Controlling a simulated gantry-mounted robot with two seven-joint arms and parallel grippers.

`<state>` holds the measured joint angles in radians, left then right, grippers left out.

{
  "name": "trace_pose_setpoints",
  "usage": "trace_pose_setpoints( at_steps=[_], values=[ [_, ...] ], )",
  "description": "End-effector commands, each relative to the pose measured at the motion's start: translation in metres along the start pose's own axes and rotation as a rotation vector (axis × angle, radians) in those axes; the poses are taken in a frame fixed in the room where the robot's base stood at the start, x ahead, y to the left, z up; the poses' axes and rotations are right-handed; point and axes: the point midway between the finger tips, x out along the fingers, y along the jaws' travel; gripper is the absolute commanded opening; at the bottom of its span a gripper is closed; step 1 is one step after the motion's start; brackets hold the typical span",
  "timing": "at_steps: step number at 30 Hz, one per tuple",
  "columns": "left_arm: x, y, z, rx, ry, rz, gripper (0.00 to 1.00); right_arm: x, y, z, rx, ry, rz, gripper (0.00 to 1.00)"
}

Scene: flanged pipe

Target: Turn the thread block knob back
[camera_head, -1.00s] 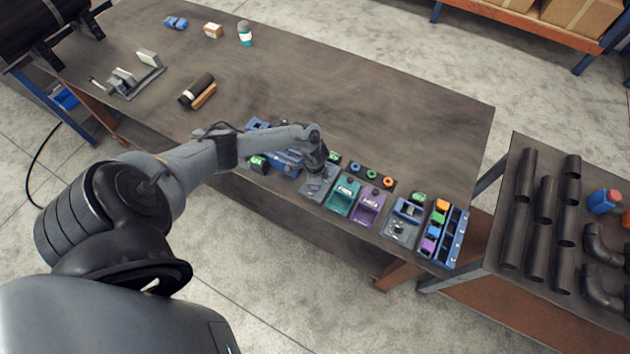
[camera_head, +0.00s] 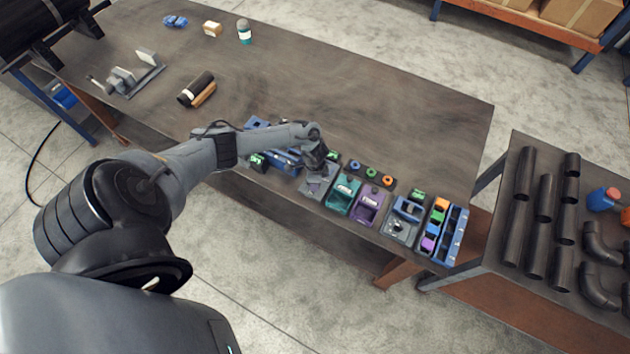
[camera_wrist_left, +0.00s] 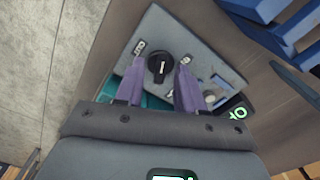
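A black round knob (camera_wrist_left: 160,67) with a white pointer line sits on a grey plate-like block (camera_wrist_left: 182,45) in the left wrist view. The purple fingers of my left gripper (camera_wrist_left: 160,74) are apart, one on each side of the knob, with gaps between fingers and knob. I cannot tell how high the fingertips are above the plate. In the head view, my left gripper (camera_head: 315,168) is over the grey block (camera_head: 314,190) near the table's front edge, and my wrist hides the knob there. My right gripper is not in view.
A small green-lit display (camera_wrist_left: 237,113) is near the plate. The middle of the table (camera_head: 330,100) is clear.

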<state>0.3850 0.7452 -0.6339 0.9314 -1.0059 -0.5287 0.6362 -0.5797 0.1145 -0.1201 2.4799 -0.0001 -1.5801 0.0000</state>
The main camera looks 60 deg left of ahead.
Motion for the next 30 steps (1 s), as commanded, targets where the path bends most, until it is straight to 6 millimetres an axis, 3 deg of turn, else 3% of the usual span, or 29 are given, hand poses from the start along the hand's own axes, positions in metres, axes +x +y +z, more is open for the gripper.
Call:
trace_pose_setpoints(
  at_steps=[18,24,30],
  values=[
    [-0.089,0.000,0.000,0.002,0.002,-0.001,0.38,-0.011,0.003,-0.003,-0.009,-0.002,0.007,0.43],
    [-0.104,0.000,0.000,0.001,0.001,-0.001,0.38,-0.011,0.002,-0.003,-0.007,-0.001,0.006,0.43],
    [-0.106,0.000,0.000,0.001,0.000,0.000,0.38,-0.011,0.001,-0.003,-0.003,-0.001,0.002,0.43]
  ],
)
